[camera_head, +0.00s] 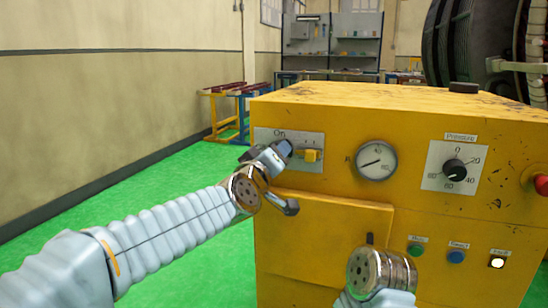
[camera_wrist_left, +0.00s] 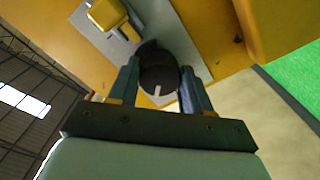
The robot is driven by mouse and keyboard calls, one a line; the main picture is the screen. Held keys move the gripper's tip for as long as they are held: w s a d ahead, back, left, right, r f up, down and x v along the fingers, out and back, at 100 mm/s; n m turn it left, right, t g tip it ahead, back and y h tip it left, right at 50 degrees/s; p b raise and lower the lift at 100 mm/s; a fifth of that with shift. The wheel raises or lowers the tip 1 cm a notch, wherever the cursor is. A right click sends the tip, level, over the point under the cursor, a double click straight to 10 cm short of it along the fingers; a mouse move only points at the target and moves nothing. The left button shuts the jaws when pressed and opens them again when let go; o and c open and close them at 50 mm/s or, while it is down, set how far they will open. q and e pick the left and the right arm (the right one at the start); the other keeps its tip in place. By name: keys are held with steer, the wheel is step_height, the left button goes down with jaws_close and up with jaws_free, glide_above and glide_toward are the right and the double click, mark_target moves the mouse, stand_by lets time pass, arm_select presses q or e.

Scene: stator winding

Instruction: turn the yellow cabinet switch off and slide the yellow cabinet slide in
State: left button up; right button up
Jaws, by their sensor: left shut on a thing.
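The yellow cabinet (camera_head: 340,97) stands in front of me. Its upper left has a grey plate (camera_head: 313,138) marked "On", with a small yellow slide (camera_head: 311,155) on it. My left gripper (camera_head: 266,155) is at the plate's left end, left of the slide, and hides what it holds in the head view. In the left wrist view its fingers are shut around a round dark switch knob (camera_wrist_left: 159,80) with a white mark. The yellow slide (camera_wrist_left: 108,14) shows beyond the knob, apart from the fingers. My right wrist is low before the cabinet; whether its gripper (camera_head: 370,239) is open is unclear.
A round gauge (camera_head: 376,160) and a black pressure dial (camera_head: 454,170) sit right of the plate. Several buttons (camera_head: 456,257) are lower right, and a red knob (camera_head: 542,185) sticks out at the right edge. Green floor (camera_head: 105,205) is clear on the left.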

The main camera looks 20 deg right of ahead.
arm_select(q)
steer(key=shift+n+b, duration=0.35)
steer(key=shift+n, duration=4.15)
steer(key=o, duration=1.1)
steer(key=shift+c, duration=0.2)
steer(key=shift+r, duration=0.1)
steer(key=b+v, duration=0.1)
steer(key=v, duration=1.2)
steer(key=shift+s+a+b, duration=0.25)
steer(key=shift+s+b, duration=0.05)
steer(key=shift+s, duration=0.05)
